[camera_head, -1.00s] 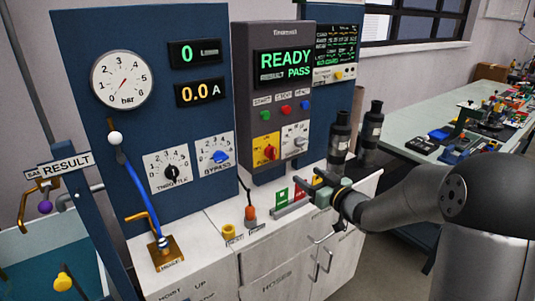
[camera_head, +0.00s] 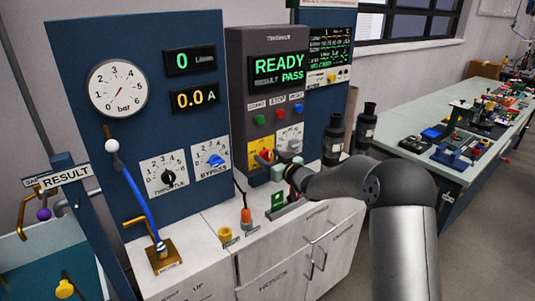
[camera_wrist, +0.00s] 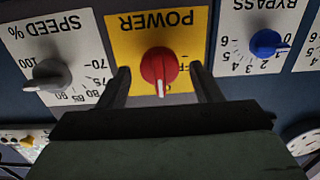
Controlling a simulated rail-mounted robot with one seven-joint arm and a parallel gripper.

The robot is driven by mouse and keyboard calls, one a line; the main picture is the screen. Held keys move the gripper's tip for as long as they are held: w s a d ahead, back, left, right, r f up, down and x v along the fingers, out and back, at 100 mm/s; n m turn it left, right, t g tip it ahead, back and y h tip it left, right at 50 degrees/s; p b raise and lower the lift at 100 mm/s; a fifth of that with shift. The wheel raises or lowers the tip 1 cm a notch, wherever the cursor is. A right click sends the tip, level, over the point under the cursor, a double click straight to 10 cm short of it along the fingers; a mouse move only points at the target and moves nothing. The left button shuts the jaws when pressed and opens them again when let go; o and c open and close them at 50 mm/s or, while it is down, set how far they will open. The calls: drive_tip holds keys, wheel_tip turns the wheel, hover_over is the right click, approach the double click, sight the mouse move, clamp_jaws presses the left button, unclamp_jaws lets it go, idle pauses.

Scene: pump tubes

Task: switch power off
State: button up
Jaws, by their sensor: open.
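The red power knob (camera_wrist: 158,66) sits on a yellow plate marked POWER (camera_wrist: 183,45). The wrist view shows it upside down, and its white pointer line points down in that picture. My gripper (camera_wrist: 160,72) is open, with one finger on each side of the knob and a gap between each finger and the knob. The panel's display (camera_head: 279,68) reads READY, RESULT PASS.
A grey speed knob (camera_wrist: 53,75) and a blue bypass knob (camera_wrist: 265,42) flank the power plate in the wrist view. Two dark cylinders (camera_head: 365,127) stand right of the panel. A green block (camera_head: 278,200) and an orange-based lever (camera_head: 246,217) are on the cabinet top.

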drive_tip(key=shift+w+a, duration=0.4)
drive_tip(key=shift+w, duration=0.1)
drive_tip(key=c, duration=1)
